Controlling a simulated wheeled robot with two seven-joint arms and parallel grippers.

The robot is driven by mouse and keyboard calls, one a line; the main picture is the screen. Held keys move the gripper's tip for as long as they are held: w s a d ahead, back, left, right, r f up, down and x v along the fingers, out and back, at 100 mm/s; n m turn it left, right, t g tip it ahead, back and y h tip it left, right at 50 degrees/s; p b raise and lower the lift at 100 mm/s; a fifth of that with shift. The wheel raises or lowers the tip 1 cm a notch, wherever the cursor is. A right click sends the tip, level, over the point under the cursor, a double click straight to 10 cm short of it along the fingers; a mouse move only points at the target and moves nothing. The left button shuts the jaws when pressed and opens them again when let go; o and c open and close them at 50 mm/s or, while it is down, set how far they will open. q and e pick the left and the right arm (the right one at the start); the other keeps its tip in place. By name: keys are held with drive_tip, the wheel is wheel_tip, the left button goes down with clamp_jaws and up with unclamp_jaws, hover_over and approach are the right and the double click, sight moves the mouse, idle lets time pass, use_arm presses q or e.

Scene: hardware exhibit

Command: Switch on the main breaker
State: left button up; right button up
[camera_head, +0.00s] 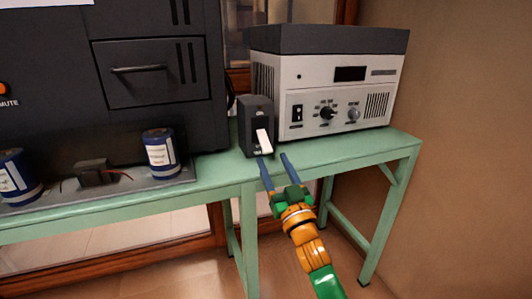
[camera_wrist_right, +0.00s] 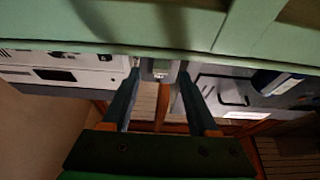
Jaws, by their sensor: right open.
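The main breaker looks to be the small dark box (camera_head: 254,113) standing on the green table between the big black cabinet and the grey unit. A white lever (camera_head: 263,142) sits low on its front face. My right gripper (camera_head: 272,158) is open and empty, just in front of and below the lever, its blue fingers pointing at the box. I cannot tell if a finger touches the lever. In the right wrist view, which is upside down, the box (camera_wrist_right: 160,67) shows between the fingertips (camera_wrist_right: 158,80). My left gripper is not in view.
The green table (camera_head: 215,176) has its front edge under my right gripper. A grey unit with knobs (camera_head: 330,95) stands right of the breaker. A black cabinet (camera_head: 150,70) is at left, with blue cylinders (camera_head: 161,153) on its ledge. Floor in front is clear.

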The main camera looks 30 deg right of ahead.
sight(268, 153)
drive_tip(key=x, duration=0.4)
drive_tip(key=shift+a+r, duration=0.15)
drive_tip(key=shift+w, duration=0.4)
clamp_jaws()
idle(0.6)
